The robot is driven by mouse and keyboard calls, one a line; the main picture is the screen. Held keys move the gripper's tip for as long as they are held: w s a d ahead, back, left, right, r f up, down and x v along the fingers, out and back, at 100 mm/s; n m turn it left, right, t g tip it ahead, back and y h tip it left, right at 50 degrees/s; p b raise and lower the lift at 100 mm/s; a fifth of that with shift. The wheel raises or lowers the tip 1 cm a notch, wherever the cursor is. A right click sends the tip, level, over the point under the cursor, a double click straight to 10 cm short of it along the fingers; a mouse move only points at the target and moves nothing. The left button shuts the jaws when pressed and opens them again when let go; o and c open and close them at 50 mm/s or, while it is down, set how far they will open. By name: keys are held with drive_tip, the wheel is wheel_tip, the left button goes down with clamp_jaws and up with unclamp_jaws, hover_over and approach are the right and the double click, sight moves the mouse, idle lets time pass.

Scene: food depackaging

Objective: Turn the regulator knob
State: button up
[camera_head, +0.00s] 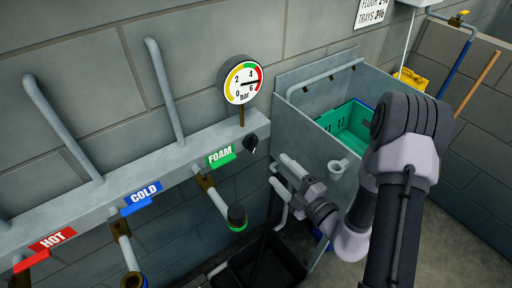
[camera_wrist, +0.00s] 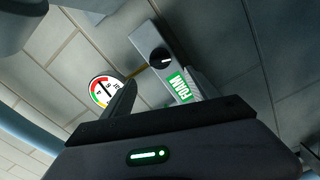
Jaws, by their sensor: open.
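The regulator knob (camera_head: 250,144) is black and round with a pale pointer line, at the right end of the grey pipe rail, below the pressure gauge (camera_head: 241,83). In the wrist view the knob (camera_wrist: 160,59) sits at the upper middle, beyond my gripper, with the gauge (camera_wrist: 101,91) to its left. My gripper (camera_head: 281,173) is open and empty, to the lower right of the knob and apart from it, in front of the metal sink. In the wrist view its dark body fills the bottom.
The green FOAM label (camera_head: 220,157) and its outlet pipe (camera_head: 218,200) are left of my gripper. COLD (camera_head: 144,194) and HOT (camera_head: 52,240) labels follow further left. The metal sink (camera_head: 310,118) holding a green crate (camera_head: 342,124) stands right of the knob. A black bin (camera_head: 262,265) is below.

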sight(255, 147)
drive_tip(key=b+x, duration=0.1)
drive_tip(key=x, duration=1.1)
drive_tip(key=shift+a, duration=0.15)
drive_tip(key=c, duration=1.3)
drive_tip(key=shift+c, duration=0.2)
drive_tip(key=shift+n, duration=0.3)
drive_tip(key=n, duration=0.3)
drive_tip(key=shift+n+p, duration=0.3)
drive_tip(key=shift+p, duration=0.05)
drive_tip(key=n, duration=0.3)
drive_tip(key=shift+n, duration=0.4)
drive_tip(key=n, duration=0.4)
drive_tip(key=shift+b, duration=0.3)
drive_tip(key=shift+n+b, duration=0.5)
drive_tip(key=shift+n, duration=1.5)
